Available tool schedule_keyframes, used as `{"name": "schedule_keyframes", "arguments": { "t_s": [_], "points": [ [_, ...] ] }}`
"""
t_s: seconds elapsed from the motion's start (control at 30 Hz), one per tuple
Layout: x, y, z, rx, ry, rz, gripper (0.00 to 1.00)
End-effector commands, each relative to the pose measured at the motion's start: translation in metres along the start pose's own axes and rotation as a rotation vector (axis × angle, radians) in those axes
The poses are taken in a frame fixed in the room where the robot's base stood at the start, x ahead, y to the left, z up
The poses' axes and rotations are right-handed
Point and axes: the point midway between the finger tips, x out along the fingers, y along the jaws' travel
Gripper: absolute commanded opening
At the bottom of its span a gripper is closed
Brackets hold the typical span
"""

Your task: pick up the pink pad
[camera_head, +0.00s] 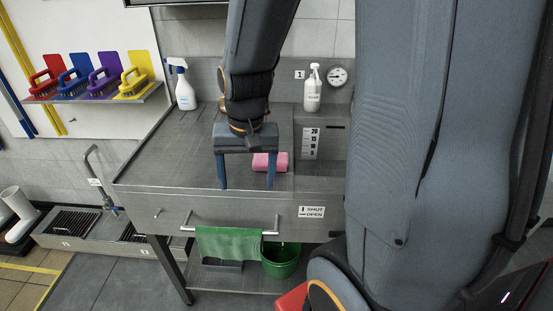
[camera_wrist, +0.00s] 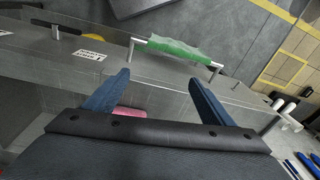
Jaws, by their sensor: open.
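The pink pad (camera_head: 270,161) lies on the grey metal worktop (camera_head: 180,150), towards its front right part. In the head view my gripper (camera_head: 246,184) is open, with its two blue fingers pointing down and apart. The pad shows behind and between the fingers, nearer the right one, which hides part of it. In the wrist view my gripper (camera_wrist: 160,85) is open and empty. A strip of the pink pad (camera_wrist: 129,112) shows there between the fingers, close to the left one. The gripper's own body hides the rest.
A spray bottle (camera_head: 184,86) stands at the back left of the worktop. A white bottle (camera_head: 312,90) and a dial (camera_head: 337,76) are at the back right. A green cloth (camera_head: 228,243) hangs on the front rail, beside a green bucket (camera_head: 281,261) below. The worktop's left part is clear.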

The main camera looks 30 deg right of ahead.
Motion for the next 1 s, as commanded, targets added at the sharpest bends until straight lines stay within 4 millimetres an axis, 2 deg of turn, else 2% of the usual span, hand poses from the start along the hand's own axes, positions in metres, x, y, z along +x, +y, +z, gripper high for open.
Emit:
{"name": "schedule_keyframes", "arguments": {
  "t_s": [0.03,0.1,0.3,0.5,0.7,1.0],
  "points": [
    [-0.001,0.006,-0.019,0.159,-0.006,-0.001,0.77],
    [-0.003,0.015,-0.043,0.397,-0.018,-0.001,0.77],
    [-0.008,0.044,-0.104,1.05,-0.056,-0.001,0.77],
    [-0.012,0.069,-0.145,1.514,-0.09,0.005,0.77],
    [-0.012,0.079,-0.159,1.705,-0.107,0.011,0.77],
    [0.014,0.076,-0.157,1.718,-0.109,0.013,0.77]
  ]
}}
